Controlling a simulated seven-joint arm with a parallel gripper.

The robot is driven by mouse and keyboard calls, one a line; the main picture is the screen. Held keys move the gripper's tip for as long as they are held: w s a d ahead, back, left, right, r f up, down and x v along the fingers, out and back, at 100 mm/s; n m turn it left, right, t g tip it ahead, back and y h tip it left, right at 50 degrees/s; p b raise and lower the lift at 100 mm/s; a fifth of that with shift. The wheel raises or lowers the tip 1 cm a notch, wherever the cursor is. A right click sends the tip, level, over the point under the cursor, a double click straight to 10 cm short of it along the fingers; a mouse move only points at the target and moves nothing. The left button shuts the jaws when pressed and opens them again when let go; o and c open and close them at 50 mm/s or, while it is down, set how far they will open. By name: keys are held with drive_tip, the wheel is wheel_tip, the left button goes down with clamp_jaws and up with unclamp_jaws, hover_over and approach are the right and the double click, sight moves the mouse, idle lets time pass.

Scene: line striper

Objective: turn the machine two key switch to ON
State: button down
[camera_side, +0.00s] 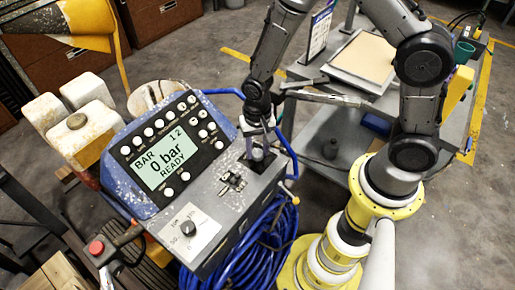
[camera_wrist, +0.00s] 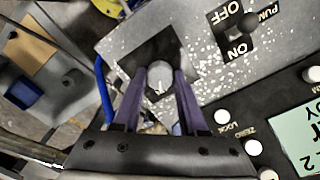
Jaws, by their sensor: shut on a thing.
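The machine's console (camera_side: 205,200) stands at the left of centre in the side view. My gripper (camera_side: 258,158) points down onto its upper right corner. In the wrist view my gripper (camera_wrist: 159,75) has its two dark fingers on either side of a round silver key switch (camera_wrist: 159,84), shut on it. The switch sits in a dark square patch on the speckled grey panel. No ON or OFF marking shows beside this switch, so its setting cannot be told.
A pump switch (camera_wrist: 242,24) with OFF and ON lettering is close by on the same panel. The display (camera_side: 166,159) reads 0 bar READY. Blue hose (camera_side: 262,235) hangs beside the machine. A grey cart (camera_side: 330,125) stands behind, to the right.

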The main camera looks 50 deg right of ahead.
sight(258, 152)
drive_tip(key=shift+r, duration=0.1)
drive_tip(key=shift+c, duration=2.2)
unclamp_jaws()
wheel_tip(258, 152, up, 14)
